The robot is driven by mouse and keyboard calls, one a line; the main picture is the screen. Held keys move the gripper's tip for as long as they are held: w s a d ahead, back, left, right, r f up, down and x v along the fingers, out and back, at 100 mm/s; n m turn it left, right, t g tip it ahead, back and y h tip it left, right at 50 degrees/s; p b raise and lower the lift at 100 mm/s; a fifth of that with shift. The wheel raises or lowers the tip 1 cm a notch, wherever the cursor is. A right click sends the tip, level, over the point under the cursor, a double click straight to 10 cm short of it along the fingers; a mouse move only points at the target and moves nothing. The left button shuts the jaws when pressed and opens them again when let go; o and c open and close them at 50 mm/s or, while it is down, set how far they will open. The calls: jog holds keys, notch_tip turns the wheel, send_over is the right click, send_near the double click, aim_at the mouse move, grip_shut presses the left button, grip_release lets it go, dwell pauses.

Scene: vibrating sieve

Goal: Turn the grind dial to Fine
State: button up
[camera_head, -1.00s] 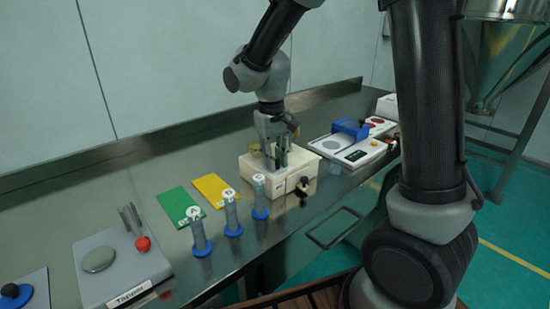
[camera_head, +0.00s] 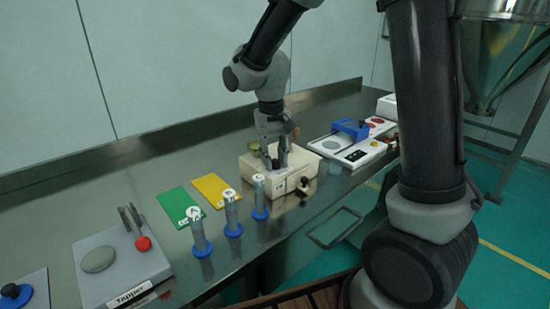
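A cream box-shaped unit (camera_head: 262,178) stands on the steel bench at the middle of the view, with a small dark label on its front. A black knob (camera_head: 304,181) sticks out at its front right corner; I cannot read any setting marks, nor tell whether this knob is the grind dial. My gripper (camera_head: 276,165) points down at the top of the unit, behind and left of that knob. Its two fingers look a little apart. The fingers hide what is between or below them, so I cannot tell whether they grip anything.
Several blue-based cylinders (camera_head: 232,217) stand left of the unit, before a green mat (camera_head: 180,205) and a yellow mat (camera_head: 213,187). A tapper station (camera_head: 112,268) is at front left. A white panel with a blue frame (camera_head: 350,129) is at right.

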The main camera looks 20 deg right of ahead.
aim_at(281, 174)
jog(key=shift+o, duration=0.9)
notch_tip(281, 174, up, 12)
jog(key=shift+a, duration=0.35)
jog(key=s+d+t, duration=0.2)
jog(key=s+d, duration=0.6)
jog(key=s, duration=0.2)
jog(key=s+d+r+t, duration=0.1)
jog(key=s+d+t, duration=0.1)
jog(key=s+d, duration=0.5)
jog(key=s, duration=0.4)
jog(key=shift+d+r+y, duration=0.15)
jog(key=shift+d+y, duration=0.25)
